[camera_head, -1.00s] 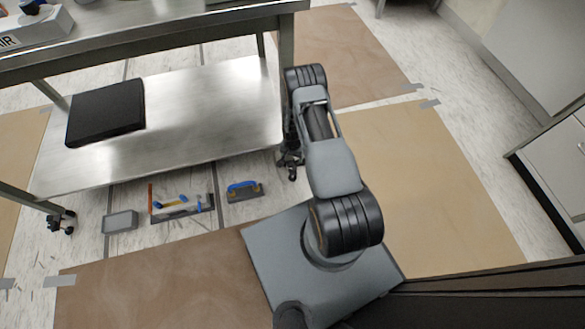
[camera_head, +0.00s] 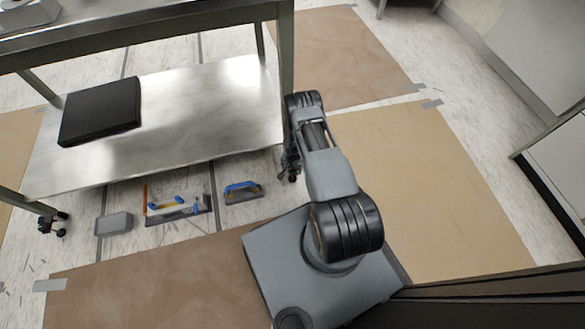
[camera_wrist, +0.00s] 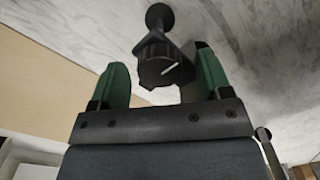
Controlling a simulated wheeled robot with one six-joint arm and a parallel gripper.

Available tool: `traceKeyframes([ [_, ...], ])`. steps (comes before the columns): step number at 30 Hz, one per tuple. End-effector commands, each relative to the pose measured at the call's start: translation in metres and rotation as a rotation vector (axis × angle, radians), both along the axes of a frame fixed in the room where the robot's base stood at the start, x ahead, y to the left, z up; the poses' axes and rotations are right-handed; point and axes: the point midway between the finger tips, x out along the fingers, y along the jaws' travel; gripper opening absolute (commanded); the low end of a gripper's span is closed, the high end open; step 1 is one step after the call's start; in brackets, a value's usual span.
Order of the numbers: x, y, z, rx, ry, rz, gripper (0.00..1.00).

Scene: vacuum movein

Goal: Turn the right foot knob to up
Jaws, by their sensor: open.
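In the wrist view a dark, ridged knob (camera_wrist: 156,68) with a white line on its face sits on a short dark stem with a round end. My gripper (camera_wrist: 161,60), with two green fingers, is open, one finger on each side of the knob. Gaps show between the fingers and the knob in this view. In the head view the table's right front foot (camera_head: 290,168) shows partly beside my arm. My gripper is hidden there behind the arm, and the knob cannot be made out.
The steel table's lower shelf (camera_head: 200,100) holds a black slab (camera_head: 101,112). On the floor below lie a grey box (camera_head: 114,224), a tray of tools (camera_head: 180,210) and a blue-handled trowel (camera_head: 243,192). Brown floor sheets (camera_head: 420,180) leave free room to the right.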

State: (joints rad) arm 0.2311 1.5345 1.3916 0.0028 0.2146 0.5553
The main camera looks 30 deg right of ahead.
Motion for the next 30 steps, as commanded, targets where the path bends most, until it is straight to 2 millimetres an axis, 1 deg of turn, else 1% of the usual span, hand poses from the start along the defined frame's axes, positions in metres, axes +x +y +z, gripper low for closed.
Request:
traceKeyframes([
  [3,0.0,0.0,0.0002,0.0,0.0,0.0,0.71],
  [18,0.0,0.0,0.0004,0.0,0.0,0.0,0.24],
  [19,0.0,0.0,0.0004,0.0,0.0,0.0,0.22],
  [25,0.0001,0.0001,-0.0001,0.0,0.0,0.019,0.22],
  [30,0.0004,-0.0001,-0.0009,-0.001,0.001,0.094,0.22],
])
